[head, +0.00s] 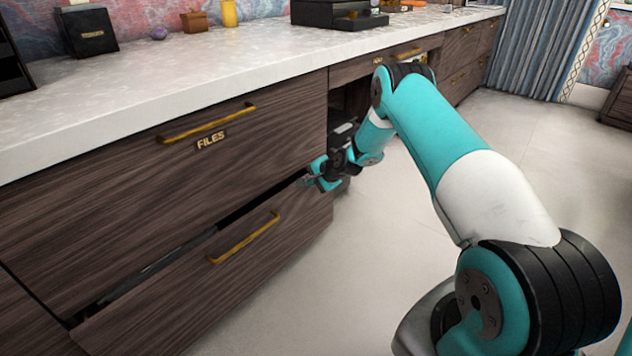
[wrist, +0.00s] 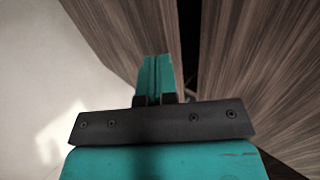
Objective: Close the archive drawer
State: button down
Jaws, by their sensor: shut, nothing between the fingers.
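The lower drawer (head: 215,275) of the wooden desk stands partly out, with a dark gap along its top edge. It has a brass handle (head: 243,238), and no label on it can be read. I take it for the archive drawer. My gripper (head: 314,180) is shut and empty at the upper right end of this drawer's front. In the wrist view, the shut fingers (wrist: 157,72) overlap the drawer's wood front (wrist: 118,30), beside the dark gap. I cannot tell whether they touch it.
Above is a shut drawer labelled FILES (head: 211,140) with a brass handle (head: 207,122). The pale desktop (head: 180,85) carries a black box (head: 86,30), a yellow candle (head: 229,13) and a dark organiser (head: 338,14). The floor (head: 375,240) in front is clear.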

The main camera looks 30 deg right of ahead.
jog(key=shift+w+a, duration=0.15)
jog(key=shift+w, duration=0.1)
dwell(0.3)
